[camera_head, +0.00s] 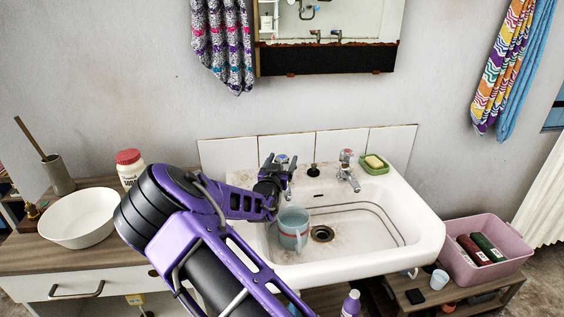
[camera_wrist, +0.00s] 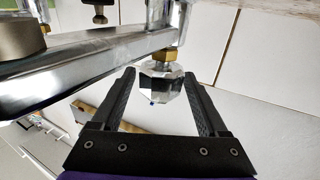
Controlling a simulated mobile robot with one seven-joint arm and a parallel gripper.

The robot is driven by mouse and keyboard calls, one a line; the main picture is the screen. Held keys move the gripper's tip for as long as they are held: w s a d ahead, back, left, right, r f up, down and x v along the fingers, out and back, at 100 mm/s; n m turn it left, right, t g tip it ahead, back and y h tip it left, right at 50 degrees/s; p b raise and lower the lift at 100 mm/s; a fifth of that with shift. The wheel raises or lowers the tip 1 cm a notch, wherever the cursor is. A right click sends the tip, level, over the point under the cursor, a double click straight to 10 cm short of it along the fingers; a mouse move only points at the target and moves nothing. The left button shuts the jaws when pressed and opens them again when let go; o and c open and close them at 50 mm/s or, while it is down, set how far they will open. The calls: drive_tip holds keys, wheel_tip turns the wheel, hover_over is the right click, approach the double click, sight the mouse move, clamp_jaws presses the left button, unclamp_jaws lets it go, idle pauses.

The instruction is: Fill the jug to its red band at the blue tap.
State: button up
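The jug (camera_head: 292,232), pale grey-blue with a red band, stands upright in the left of the white sink (camera_head: 425,222), below the left tap (camera_head: 290,176). The jug's water level cannot be made out. My gripper (camera_head: 277,163) is at the left tap. In the wrist view, my gripper (camera_wrist: 160,78) is open, with one finger on each side of a clear faceted knob (camera_wrist: 161,86) bearing a small blue mark. The fingers look apart from the knob, though contact on the right is hard to judge. The tap's chrome body (camera_wrist: 90,62) runs left.
A second tap (camera_head: 347,170) stands to the right, with a green soap dish (camera_head: 386,169) beside it. The drain (camera_head: 322,234) is right of the jug. A white bowl (camera_head: 78,219) and red-lidded container (camera_head: 130,170) are on the left counter. A pink crate (camera_head: 513,262) sits right.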

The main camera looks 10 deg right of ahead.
drive_tip(key=shift+o, duration=0.2)
drive_tip(key=v, duration=0.7)
drive_tip(key=shift+s+p, duration=0.25)
drive_tip(key=shift+p, duration=0.05)
drive_tip(key=shift+a+r, duration=0.1)
drive_tip(key=shift+a, duration=0.05)
idle(0.6)
